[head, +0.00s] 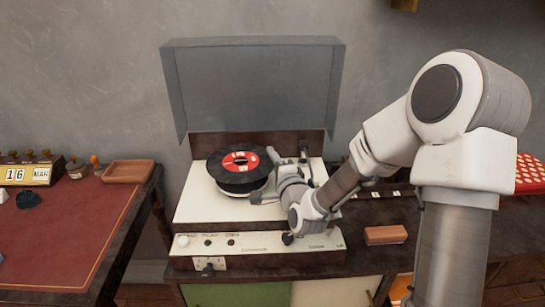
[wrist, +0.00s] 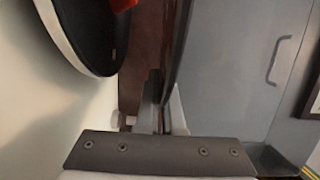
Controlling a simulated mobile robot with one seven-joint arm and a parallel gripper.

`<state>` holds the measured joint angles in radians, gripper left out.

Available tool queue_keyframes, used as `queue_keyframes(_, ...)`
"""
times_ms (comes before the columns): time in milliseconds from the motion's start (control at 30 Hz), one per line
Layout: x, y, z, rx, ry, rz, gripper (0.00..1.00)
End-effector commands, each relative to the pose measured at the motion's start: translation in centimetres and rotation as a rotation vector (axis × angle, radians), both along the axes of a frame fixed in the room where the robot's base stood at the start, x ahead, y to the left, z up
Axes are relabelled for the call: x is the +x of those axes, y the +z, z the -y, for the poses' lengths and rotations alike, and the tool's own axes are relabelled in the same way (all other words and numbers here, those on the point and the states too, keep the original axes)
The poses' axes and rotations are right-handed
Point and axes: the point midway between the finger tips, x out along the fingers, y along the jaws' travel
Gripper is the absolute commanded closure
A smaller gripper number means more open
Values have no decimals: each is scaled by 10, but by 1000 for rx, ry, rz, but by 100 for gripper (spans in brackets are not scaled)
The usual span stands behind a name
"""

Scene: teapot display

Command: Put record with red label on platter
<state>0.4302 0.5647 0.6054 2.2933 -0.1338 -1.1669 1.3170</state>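The black record with a red label (head: 238,160) is over the record player's platter (head: 247,192) in the head view, label up and slightly tilted. My gripper (head: 276,158) is at the record's right edge. In the wrist view my gripper (wrist: 163,105) is closed on a thin dark edge, the record seen edge-on (wrist: 178,50). The platter's pale rim and black top (wrist: 85,45) show at upper left there, with a gap from the record, and a bit of red-orange above. My gripper and arm hide the deck's right part.
The record player (head: 195,210) has its grey lid (head: 255,85) raised behind. A tonearm (head: 304,155) stands at the deck's right. A brick-coloured block (head: 386,235) lies on the dark counter at right. A red-topped desk (head: 75,235) stands at left.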

Motion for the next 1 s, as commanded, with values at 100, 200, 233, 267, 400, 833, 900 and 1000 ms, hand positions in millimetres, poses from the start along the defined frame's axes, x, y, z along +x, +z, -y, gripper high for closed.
queue_keyframes(100,0,0,0,0,0,1,100)
queue_keyframes(200,0,0,0,0,0,1,100)
queue_keyframes(233,0,0,0,0,0,0,100)
queue_keyframes(267,0,0,0,0,0,0,100)
queue_keyframes(400,0,0,0,0,0,0,79)
queue_keyframes(833,0,0,0,0,0,0,60)
queue_keyframes(900,0,0,0,0,0,0,60)
queue_keyframes(1000,1,0,-1,0,0,0,60)
